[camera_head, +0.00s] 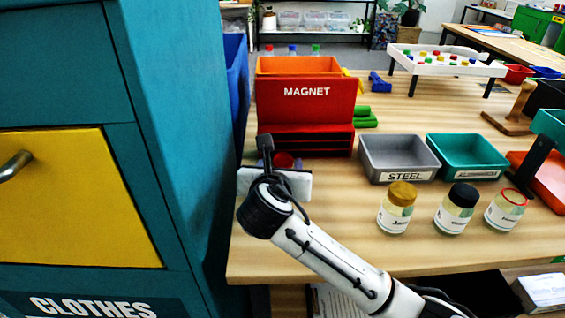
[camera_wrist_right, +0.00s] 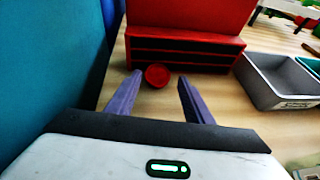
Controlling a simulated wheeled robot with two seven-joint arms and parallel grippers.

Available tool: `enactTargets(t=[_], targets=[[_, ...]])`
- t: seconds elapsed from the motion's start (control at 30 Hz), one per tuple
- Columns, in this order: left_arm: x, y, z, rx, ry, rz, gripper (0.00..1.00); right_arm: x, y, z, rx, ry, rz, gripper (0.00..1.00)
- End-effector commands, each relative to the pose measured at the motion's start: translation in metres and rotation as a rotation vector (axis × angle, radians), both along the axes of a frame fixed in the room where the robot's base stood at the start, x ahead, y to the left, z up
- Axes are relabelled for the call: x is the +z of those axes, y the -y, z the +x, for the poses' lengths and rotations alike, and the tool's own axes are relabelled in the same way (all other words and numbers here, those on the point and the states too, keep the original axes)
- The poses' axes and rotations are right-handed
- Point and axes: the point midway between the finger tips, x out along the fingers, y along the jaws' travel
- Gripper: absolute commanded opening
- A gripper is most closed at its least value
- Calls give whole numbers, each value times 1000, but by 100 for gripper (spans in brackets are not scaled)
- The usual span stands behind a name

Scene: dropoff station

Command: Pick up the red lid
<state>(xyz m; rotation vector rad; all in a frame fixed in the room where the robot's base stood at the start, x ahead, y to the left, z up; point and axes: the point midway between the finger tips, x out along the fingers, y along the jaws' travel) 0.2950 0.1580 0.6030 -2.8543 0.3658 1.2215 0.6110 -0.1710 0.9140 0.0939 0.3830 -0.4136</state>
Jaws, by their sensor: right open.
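The round red lid (camera_wrist_right: 157,76) lies on the wooden table in front of the red magnet box, in the right wrist view. In the head view the red lid (camera_head: 284,160) is partly hidden behind my right gripper. My right gripper (camera_wrist_right: 156,92) is open and empty, its two purple fingers pointing toward the lid. The lid shows between the fingertips, slightly left of the middle and a little beyond them; I cannot tell the height between them. My left gripper is not in view.
The red MAGNET box (camera_head: 306,108) stands just behind the lid. A tall teal cabinet (camera_head: 170,120) is close on the left. A grey STEEL bin (camera_head: 398,155), a teal bin (camera_head: 466,153) and labelled jars (camera_head: 397,210) stand to the right. The table front is clear near the gripper.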

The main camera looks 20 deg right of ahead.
Motion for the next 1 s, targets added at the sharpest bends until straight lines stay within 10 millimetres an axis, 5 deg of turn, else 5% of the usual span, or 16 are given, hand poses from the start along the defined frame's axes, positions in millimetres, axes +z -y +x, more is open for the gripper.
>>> enactTargets(t=[0.3,0.6,0.8,1.0], targets=[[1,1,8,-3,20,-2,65,-22,12,36,-1,-2,0,47],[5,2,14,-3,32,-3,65,-24,15,41,0,-2,1,47],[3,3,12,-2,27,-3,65,-24,15,41,0,-2,1,17],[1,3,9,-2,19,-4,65,-24,15,41,0,-2,0,13]])
